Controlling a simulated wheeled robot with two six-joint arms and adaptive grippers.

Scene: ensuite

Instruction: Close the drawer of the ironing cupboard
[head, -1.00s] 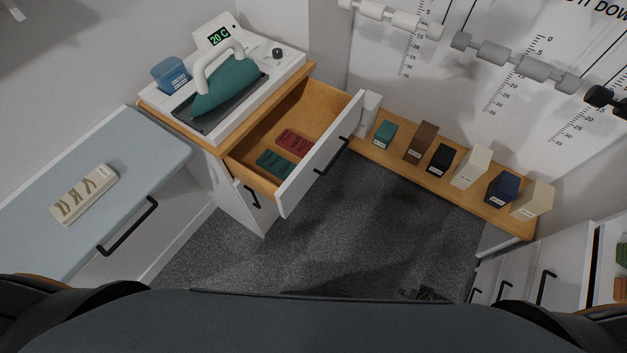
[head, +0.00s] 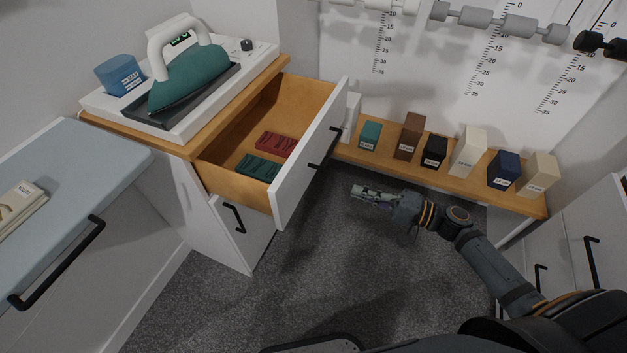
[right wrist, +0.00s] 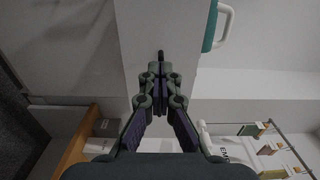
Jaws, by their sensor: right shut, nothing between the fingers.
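The ironing cupboard (head: 173,190) stands at the left with its top drawer pulled out. The drawer's white front (head: 300,172) has a black handle (head: 323,148). Inside the drawer (head: 222,158) lie a red item (head: 275,144) and a dark green item (head: 258,166). My right gripper (head: 354,191) is to the right of the drawer front, apart from it in the head view, pointing toward it. In the right wrist view its fingers (right wrist: 159,72) are together and empty, with a white panel (right wrist: 158,25) beyond them. My left gripper is not in view.
A teal iron (head: 188,82) and a blue cup (head: 120,74) stand on the cupboard top. A low wooden shelf (head: 400,172) with several boxes runs behind my right gripper. A blue-grey counter (head: 75,180) is at the left. The carpet (head: 330,270) before the drawer is clear.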

